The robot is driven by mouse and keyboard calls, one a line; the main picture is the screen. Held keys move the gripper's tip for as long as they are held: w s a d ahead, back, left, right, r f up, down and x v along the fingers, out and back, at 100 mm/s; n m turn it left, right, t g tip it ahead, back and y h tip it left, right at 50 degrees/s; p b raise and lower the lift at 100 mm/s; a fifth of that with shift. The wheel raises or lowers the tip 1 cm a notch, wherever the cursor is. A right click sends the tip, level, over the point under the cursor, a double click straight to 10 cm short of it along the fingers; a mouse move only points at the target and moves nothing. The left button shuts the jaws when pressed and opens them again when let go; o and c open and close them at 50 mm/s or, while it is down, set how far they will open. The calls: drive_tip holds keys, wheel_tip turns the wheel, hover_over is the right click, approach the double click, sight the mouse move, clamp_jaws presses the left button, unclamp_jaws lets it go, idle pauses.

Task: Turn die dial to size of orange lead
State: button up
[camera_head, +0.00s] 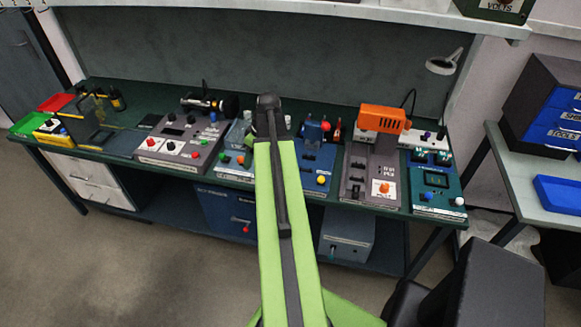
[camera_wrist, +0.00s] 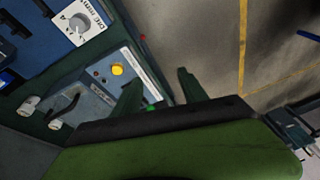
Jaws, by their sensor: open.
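The die dial (camera_wrist: 78,22) is a grey round knob on a white plate marked DIE, on a blue panel at the top left of the wrist view. In the head view I cannot pick it out; my arm covers part of the bench there. My gripper (camera_wrist: 160,90) is open and empty, its two dark green fingers apart. The fingers appear below and to the right of the dial, not touching it. The fingers are not distinguishable in the head view. I cannot make out an orange lead in either view.
A panel with a yellow knob (camera_wrist: 117,69) lies between dial and fingers in the wrist view. An orange tool (camera_head: 382,119) stands right of my arm on the green bench. A blue box with a yellow knob (camera_head: 321,180) is beside my arm. Bare floor (camera_head: 130,262) lies in front.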

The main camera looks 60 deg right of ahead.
drive_tip(key=s+d+r+t, duration=0.2)
drive_tip(key=s+d, duration=1.2)
drive_tip(key=shift+g+h, duration=0.3)
drive_tip(key=shift+h, duration=0.1)
drive_tip(key=b+x, duration=1.5)
drive_tip(key=x, duration=0.3)
drive_tip(key=shift+w+d+r+b, duration=0.1)
drive_tip(key=shift+w+d+b, duration=0.1)
drive_tip(key=shift+b, duration=0.15)
drive_tip(key=shift+r, duration=0.1)
drive_tip(key=shift+c, duration=0.4)
clamp_jaws()
drive_tip(key=shift+w, duration=0.1)
